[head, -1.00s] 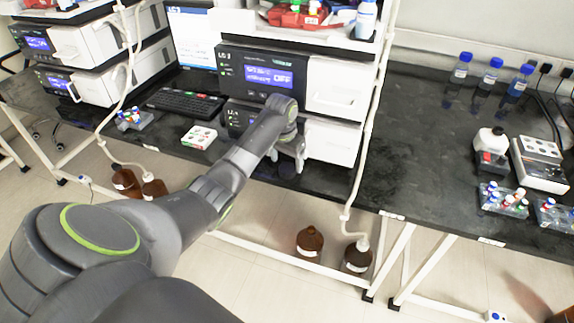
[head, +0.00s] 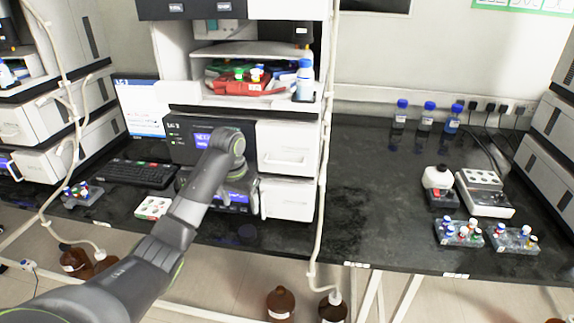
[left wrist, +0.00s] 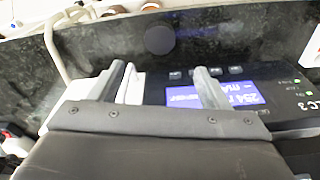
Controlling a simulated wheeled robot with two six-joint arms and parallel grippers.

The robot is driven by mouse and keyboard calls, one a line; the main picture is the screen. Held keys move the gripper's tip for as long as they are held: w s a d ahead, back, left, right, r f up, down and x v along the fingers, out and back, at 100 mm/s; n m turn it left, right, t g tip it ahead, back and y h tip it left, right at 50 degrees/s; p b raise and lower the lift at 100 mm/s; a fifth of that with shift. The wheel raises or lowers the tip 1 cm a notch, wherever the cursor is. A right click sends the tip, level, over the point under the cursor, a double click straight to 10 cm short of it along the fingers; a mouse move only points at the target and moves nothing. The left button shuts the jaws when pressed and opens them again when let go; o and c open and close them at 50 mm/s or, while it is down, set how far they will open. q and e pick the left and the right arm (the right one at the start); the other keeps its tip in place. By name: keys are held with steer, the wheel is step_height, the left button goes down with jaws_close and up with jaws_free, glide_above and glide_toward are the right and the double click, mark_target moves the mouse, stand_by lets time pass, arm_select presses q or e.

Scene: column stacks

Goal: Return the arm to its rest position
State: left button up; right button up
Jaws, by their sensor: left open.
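My left arm reaches in from the lower left in the head view. Its gripper (head: 250,197) hangs in front of the lower unit of the dark-fronted instrument stack (head: 183,141), partly hidden by my wrist. In the left wrist view the two fingers (left wrist: 160,85) are spread apart with nothing between them. Behind them are the stack's blue display (left wrist: 185,97) and a strip of dark bench. My right gripper is in neither view.
A white tube (head: 322,180) runs down right of the stack. A keyboard (head: 140,173) and a small white box (head: 153,208) lie to the left. Blue-capped bottles (head: 428,115) and vial racks (head: 459,233) stand to the right. Brown bottles (head: 281,303) stand below. The bench middle is clear.

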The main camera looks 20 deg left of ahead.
arm_select(q)
steer(key=s+d+f+m, duration=0.1)
steer(key=s+d+f, duration=0.2)
steer(key=s+f, duration=0.5)
steer(key=s+d+f, duration=0.2)
steer(key=s+f, duration=0.5)
steer(key=s, duration=0.3)
steer(key=s+d+r+n+t+y, duration=0.1)
steer(key=s, duration=0.9)
steer(key=s+d+r+t+y, duration=0.1)
steer(key=s+d, duration=0.1)
steer(key=s, duration=0.7)
step_height(320, 180, down, 25)
steer(key=a+g, duration=0.1)
steer(key=a, duration=0.1)
steer(key=s+d+f+g+h, duration=0.1)
steer(key=s+f, duration=1.4)
steer(key=shift+s+d, duration=0.15)
steer(key=shift+d, duration=0.1)
